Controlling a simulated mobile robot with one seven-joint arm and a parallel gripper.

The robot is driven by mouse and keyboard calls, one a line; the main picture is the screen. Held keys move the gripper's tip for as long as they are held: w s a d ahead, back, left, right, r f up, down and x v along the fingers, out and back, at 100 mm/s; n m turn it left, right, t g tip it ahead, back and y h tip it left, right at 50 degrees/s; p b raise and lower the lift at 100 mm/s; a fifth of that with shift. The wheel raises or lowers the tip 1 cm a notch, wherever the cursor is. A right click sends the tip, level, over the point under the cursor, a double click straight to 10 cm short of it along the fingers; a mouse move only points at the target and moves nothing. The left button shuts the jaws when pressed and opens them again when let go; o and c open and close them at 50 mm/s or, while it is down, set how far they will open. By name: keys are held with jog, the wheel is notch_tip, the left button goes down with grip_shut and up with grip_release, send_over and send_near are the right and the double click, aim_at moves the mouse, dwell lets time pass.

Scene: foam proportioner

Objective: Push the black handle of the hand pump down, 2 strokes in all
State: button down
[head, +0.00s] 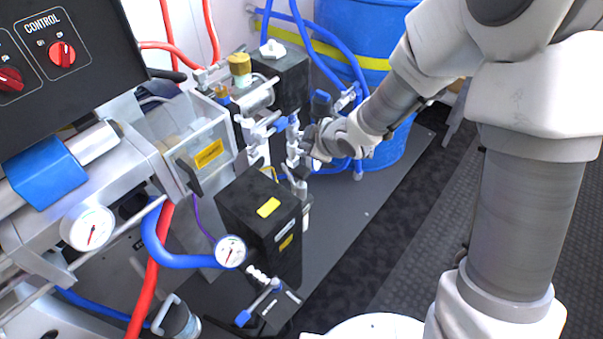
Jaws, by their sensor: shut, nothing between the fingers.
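My gripper (312,138) is in the middle of the head view, at the end of my white and grey arm that comes in from the right. It is small here and looks shut and empty. It is right beside a column of silver fittings (292,145), between the two black pump units. I cannot tell whether it touches them. The hand pump's black handle cannot be clearly made out among the dark parts by my gripper, which partly hides this spot.
A black box with yellow labels (262,215) stands in front, and another black box (281,78) behind. A blue drum (352,50) stands at the back. Gauges (88,227), hoses and a control panel (50,60) crowd the left. The dark floor (400,235) is clear.

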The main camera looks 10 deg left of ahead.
aim_at(305, 172)
jog(key=shift+f+b, duration=2.4)
jog(key=shift+f, duration=0.7)
jog(key=shift+f, duration=0.1)
jog(key=shift+f+b, duration=0.3)
jog(key=shift+b, duration=0.1)
jog(key=shift+f+b, duration=1.65)
jog(key=shift+f, duration=0.1)
dwell(0.6)
jog(key=shift+r, duration=0.15)
jog(key=shift+r+p, duration=1.85)
jog(key=shift+r, duration=0.15)
notch_tip(305, 172, up, 5)
jog(key=p, duration=0.4)
